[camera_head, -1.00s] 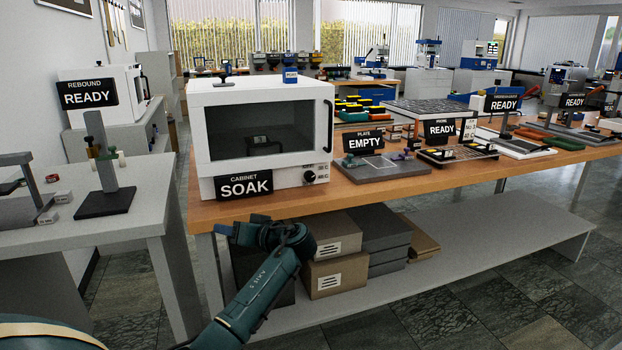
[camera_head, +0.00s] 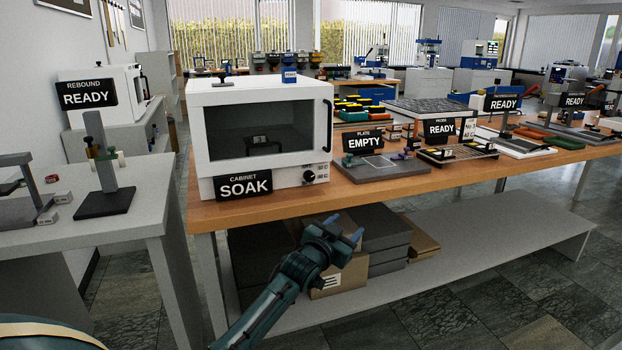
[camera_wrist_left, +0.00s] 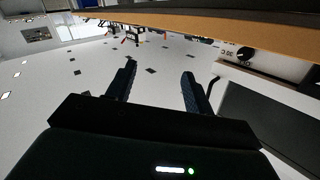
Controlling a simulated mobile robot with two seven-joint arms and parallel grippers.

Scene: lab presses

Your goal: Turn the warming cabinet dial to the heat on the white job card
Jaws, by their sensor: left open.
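The warming cabinet (camera_head: 200,110) is a white box with a dark window and a SOAK sign, on the wooden bench's left end. Its black dial (camera_head: 309,177) is at the lower right of the front, beside small markings I cannot read. The dial also shows in the left wrist view (camera_wrist_left: 243,53), at the upper right. A white card (camera_head: 467,129) with small black text stands farther right on the bench, partly hidden by a sign; its text is too small to read surely. My left gripper (camera_head: 344,229) is open and empty, below the dial and in front of the bench edge.
The wooden bench (camera_head: 400,187) carries a plate stand marked EMPTY (camera_head: 363,142) and several stations marked READY. Boxes (camera_head: 382,232) sit on the lower shelf behind my gripper. A grey table (camera_head: 130,235) stands at the left. The floor in front is clear.

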